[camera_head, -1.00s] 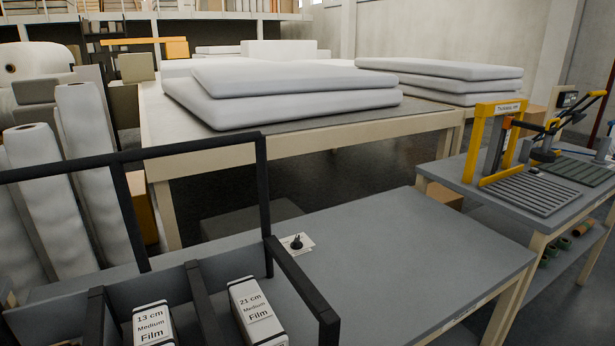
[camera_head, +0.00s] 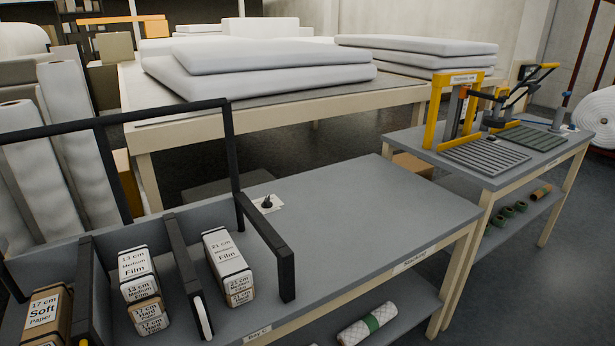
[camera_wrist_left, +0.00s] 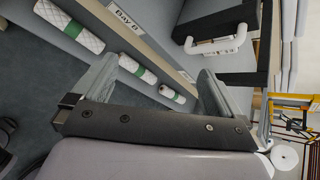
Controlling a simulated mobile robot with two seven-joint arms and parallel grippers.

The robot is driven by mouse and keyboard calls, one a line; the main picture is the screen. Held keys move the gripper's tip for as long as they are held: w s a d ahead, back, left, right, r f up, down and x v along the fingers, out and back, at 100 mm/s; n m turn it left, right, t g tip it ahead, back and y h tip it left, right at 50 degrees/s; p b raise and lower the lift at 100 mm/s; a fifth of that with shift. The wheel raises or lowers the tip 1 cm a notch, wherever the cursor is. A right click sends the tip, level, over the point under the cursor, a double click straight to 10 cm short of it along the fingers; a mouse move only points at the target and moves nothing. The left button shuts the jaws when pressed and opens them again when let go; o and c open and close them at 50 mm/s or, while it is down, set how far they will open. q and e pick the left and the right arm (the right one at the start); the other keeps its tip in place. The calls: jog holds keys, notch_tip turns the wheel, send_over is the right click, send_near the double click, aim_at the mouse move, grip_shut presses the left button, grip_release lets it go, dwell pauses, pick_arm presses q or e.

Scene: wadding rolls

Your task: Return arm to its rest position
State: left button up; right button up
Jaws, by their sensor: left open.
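My left gripper (camera_wrist_left: 155,95) shows in the left wrist view with its two grey fingers spread wide apart and nothing between them. Beyond the fingers are a table edge with a "Bay B" label (camera_wrist_left: 125,17) and several white rolls with green bands (camera_wrist_left: 131,64) lower down, apart from the fingers. No gripper or arm shows in the head view. My right gripper is not in view.
A grey table (camera_head: 370,215) carries a black-framed rack (camera_head: 180,260) holding labelled boxes (camera_head: 226,262). A roll with a green band (camera_head: 371,322) lies on the lower shelf. A second table (camera_head: 545,142) with a yellow-framed device (camera_head: 455,110) stands right.

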pick_arm(q)
jog(key=s+f+n+h, duration=0.2)
jog(key=s+f+n, duration=0.2)
jog(key=n, duration=0.6)
jog(key=s+f+n+h, duration=0.2)
jog(key=s+f+n, duration=0.3)
jog(key=f+n, duration=0.3)
jog(key=shift+d+n+h, duration=0.25)
jog(key=shift+n+h, duration=0.15)
jog(key=shift+n, duration=1.1)
